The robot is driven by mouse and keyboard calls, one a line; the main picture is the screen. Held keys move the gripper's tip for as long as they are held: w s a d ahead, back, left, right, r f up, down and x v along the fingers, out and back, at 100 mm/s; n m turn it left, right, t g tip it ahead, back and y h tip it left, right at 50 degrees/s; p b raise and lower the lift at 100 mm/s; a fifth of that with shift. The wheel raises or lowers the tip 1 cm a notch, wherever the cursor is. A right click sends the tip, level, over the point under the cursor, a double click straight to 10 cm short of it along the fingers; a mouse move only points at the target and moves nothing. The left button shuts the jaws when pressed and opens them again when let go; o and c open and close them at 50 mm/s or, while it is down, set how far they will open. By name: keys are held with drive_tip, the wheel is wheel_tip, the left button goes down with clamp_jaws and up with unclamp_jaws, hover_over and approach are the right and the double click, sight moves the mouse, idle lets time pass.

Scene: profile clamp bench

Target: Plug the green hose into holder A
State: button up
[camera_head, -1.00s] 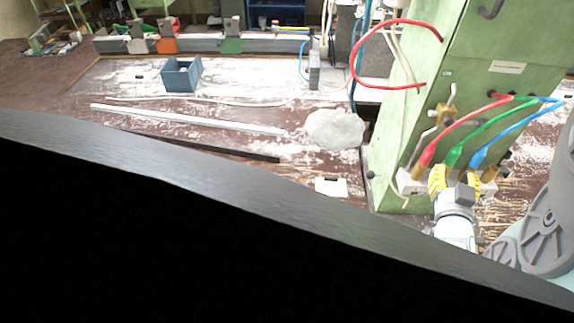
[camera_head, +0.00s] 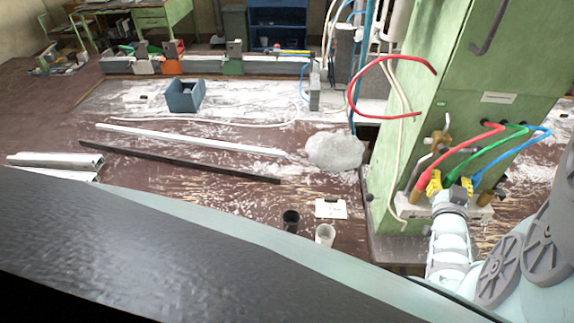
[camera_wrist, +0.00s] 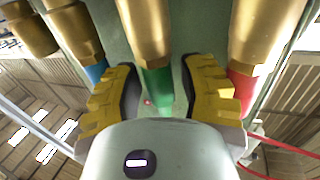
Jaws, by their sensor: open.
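The green hose (camera_head: 485,140) loops down the front of the green cabinet, between the red hose (camera_head: 460,140) and the blue hose (camera_head: 520,150). In the wrist view the green hose (camera_wrist: 157,92) enters a brass fitting (camera_wrist: 147,35). My gripper (camera_head: 450,184) is at the lower hose ends and hides the green one in the head view. In the wrist view my gripper (camera_wrist: 161,80) is open, its yellow fingers on either side of the green hose, with gaps showing. A brass fitting without a visible hose (camera_wrist: 28,30) is at far left. I see no letter marking holder A.
The blue hose (camera_wrist: 95,72) and the red hose (camera_wrist: 241,85) sit close outside my fingers, each in a brass fitting. The green cabinet (camera_head: 455,75) stands behind. A loose red hose (camera_head: 352,85) arcs out at its left.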

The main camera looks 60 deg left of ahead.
sight(455, 172)
idle(0.3)
clamp_jaws()
idle(0.6)
drive_tip(key=shift+r+p, duration=0.6)
drive_tip(key=shift+r, duration=0.1)
idle(0.7)
drive_tip(key=shift+r+p, duration=0.3)
drive_tip(key=shift+r, duration=0.15)
drive_tip(key=shift+r+p, duration=0.85)
drive_tip(key=shift+p, duration=0.05)
drive_tip(key=shift+c, duration=1.6)
unclamp_jaws()
